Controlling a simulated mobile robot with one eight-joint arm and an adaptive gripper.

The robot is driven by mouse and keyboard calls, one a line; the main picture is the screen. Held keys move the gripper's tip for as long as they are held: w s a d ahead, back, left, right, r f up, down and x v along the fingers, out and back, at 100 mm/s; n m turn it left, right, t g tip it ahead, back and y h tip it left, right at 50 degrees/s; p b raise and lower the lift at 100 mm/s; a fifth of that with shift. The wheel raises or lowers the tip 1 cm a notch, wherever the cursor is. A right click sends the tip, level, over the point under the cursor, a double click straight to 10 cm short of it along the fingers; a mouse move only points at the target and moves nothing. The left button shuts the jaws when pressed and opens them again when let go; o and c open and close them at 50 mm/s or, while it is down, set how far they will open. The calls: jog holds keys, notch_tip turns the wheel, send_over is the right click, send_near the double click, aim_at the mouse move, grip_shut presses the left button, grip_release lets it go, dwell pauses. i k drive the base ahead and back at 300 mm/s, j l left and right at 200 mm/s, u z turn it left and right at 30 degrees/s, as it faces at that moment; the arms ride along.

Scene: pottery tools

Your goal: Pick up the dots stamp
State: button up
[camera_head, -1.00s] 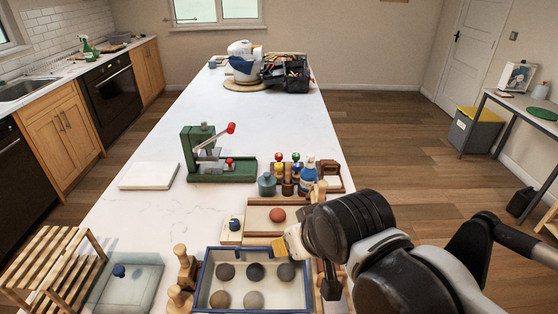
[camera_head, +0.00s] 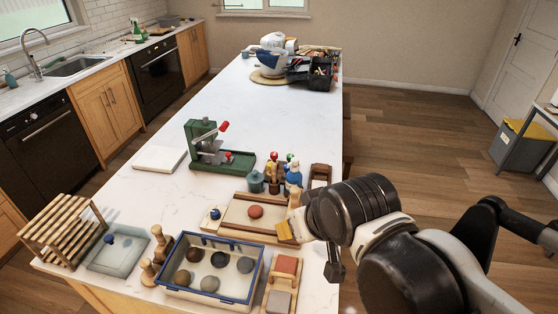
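I cannot tell which item is the dots stamp, as no stamp face shows. Two wooden knobbed pieces stand left of the blue-rimmed tray (camera_head: 262,262): a rear one (camera_head: 160,243) and a front one (camera_head: 149,273). Several small tools with coloured knobs (camera_head: 273,172) stand in a wooden holder by the green press. My gripper (camera_head: 335,266) hangs at the end of my arm, right of the tray; its fingers are not clear. A yellow-tipped item (camera_head: 287,231) shows against my arm's end; whether it is held is unclear.
The tray holds several round lumps. Behind it lies a wooden board (camera_head: 236,224) with a reddish ball (camera_head: 255,211). A green press (camera_head: 208,149), white slab (camera_head: 160,159), glass-like slab (camera_head: 115,252) and slatted rack (camera_head: 62,230) stand around. The counter's middle (camera_head: 270,115) is clear.

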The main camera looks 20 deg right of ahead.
aim_at(274, 155)
jog(key=i+l+u, duration=0.2)
jog(key=l, duration=0.15)
jog(key=i+l+u, duration=0.15)
jog(key=l, duration=0.25)
jog(key=i+l+u, duration=0.2)
jog(key=l, duration=0.15)
jog(key=l+u, duration=0.2)
jog(key=l, duration=0.2)
jog(key=l+u, duration=0.15)
jog(key=l, duration=0.3)
jog(key=i+l+u, duration=0.15)
jog(key=l, duration=0.15)
jog(key=i+l+u, duration=0.1)
jog(key=l, duration=0.2)
jog(key=i+l+u, duration=0.15)
jog(key=l, duration=0.2)
